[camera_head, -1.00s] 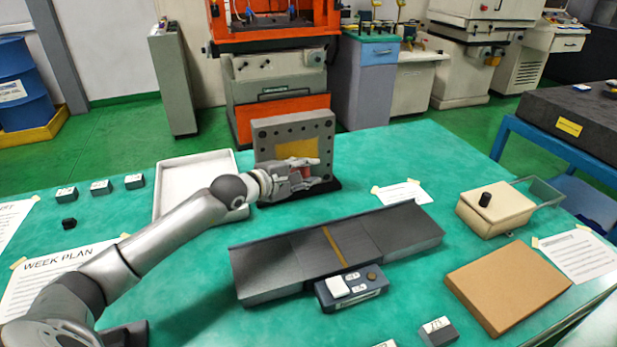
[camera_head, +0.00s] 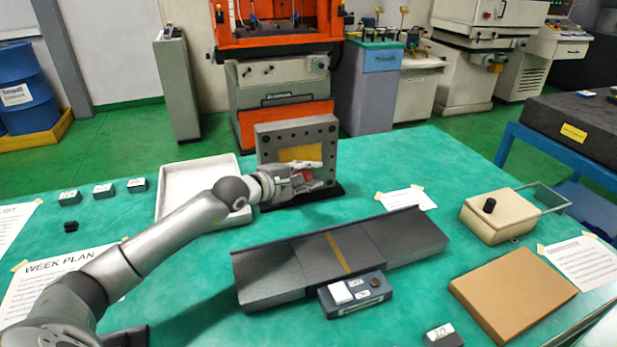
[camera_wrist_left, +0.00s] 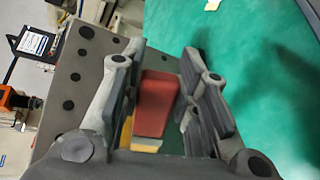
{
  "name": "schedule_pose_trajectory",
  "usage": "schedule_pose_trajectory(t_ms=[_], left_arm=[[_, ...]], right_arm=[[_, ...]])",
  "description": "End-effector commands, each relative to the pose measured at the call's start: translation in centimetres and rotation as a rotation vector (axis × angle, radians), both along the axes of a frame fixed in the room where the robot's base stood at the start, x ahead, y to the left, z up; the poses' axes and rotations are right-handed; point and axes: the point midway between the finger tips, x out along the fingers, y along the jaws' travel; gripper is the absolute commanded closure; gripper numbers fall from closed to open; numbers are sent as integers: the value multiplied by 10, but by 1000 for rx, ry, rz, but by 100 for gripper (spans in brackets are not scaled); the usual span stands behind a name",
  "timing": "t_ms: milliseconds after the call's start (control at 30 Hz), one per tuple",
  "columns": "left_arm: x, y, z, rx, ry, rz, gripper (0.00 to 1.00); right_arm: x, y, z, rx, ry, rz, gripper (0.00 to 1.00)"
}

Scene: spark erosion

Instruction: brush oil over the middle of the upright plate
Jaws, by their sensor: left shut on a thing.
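The upright grey plate (camera_head: 322,140) stands on a dark base on the green table, with dark holes along its edges and a yellow area (camera_head: 300,153) in its middle. My left gripper (camera_head: 308,175) is in front of the plate's lower middle. It is shut on a red block-like thing, the brush (camera_wrist_left: 156,104), whose red body shows between the fingers in the left wrist view. Its bristles are hidden, so I cannot tell whether they touch the plate. The plate (camera_wrist_left: 75,90) also fills the left of the wrist view. My right gripper is not in view.
A white tray (camera_head: 170,172) lies left of the plate. A long dark slab (camera_head: 275,275) and a small blue-grey box (camera_head: 340,305) lie in front. A cream lidded container (camera_head: 480,225) and a brown board (camera_head: 520,285) are at the right.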

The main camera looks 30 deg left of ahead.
Motion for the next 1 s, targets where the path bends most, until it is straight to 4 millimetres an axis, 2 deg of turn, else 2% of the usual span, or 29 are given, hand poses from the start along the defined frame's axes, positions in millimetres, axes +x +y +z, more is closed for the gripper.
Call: schedule_pose_trajectory(t_ms=[233, 700, 1000], left_arm=[[3, 1, 1, 0, -2, -1, 95], [30, -24, 0, -1, -3, 0, 95], [32, -23, -2, 2, -2, 1, 95]], right_arm=[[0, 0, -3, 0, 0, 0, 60], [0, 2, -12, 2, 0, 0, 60], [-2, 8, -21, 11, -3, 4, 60]])
